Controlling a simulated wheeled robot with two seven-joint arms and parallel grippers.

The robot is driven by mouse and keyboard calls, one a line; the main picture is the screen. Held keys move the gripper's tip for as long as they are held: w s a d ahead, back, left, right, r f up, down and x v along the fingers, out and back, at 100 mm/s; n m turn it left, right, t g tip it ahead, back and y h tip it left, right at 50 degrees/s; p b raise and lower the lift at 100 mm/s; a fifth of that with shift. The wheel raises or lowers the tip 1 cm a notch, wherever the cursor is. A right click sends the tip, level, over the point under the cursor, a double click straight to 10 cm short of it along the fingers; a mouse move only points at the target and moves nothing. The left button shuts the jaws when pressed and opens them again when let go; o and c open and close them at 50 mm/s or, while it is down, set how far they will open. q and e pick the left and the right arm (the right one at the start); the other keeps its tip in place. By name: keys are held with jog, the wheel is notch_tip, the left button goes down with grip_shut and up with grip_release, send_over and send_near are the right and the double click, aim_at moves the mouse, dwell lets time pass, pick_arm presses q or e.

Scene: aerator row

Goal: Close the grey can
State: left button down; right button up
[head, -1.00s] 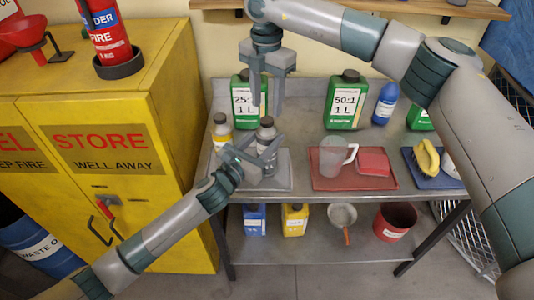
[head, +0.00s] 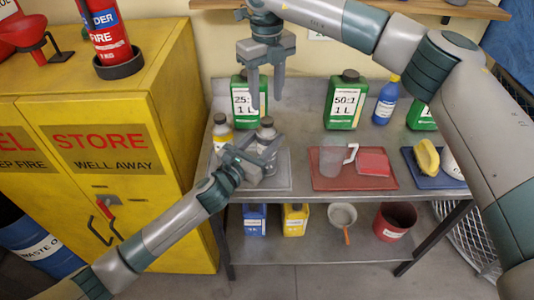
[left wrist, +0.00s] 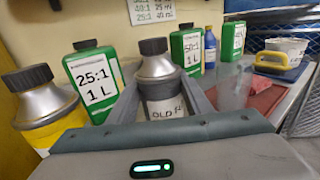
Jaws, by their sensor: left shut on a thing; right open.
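The grey can (head: 267,137) stands on a grey tray (head: 283,179) at the bench's left. In the left wrist view, the grey can (left wrist: 158,82) has a silver shoulder, a label starting "OLD" and a dark cap (left wrist: 153,46) on top. I cannot tell whether the cap is tight. My left gripper (head: 262,158) is shut around the can's body; its fingers also show in the left wrist view (left wrist: 163,105). My right gripper (head: 266,95) is open and empty, pointing down above the can, apart from it.
A yellow can (head: 221,133) stands just left of the grey can. A green 25:1 jug (head: 244,104) is behind them, and a green 50:1 jug (head: 346,103) further right. A red tray (head: 325,183) holds a clear jug (head: 331,161). A wall shelf (head: 400,5) runs above.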

aim_at(267, 120)
jog(key=n, duration=0.3)
jog(key=r+n, duration=0.1)
jog(key=n, duration=0.7)
jog(key=shift+r, duration=0.25)
jog(key=shift+f, duration=4)
grip_shut()
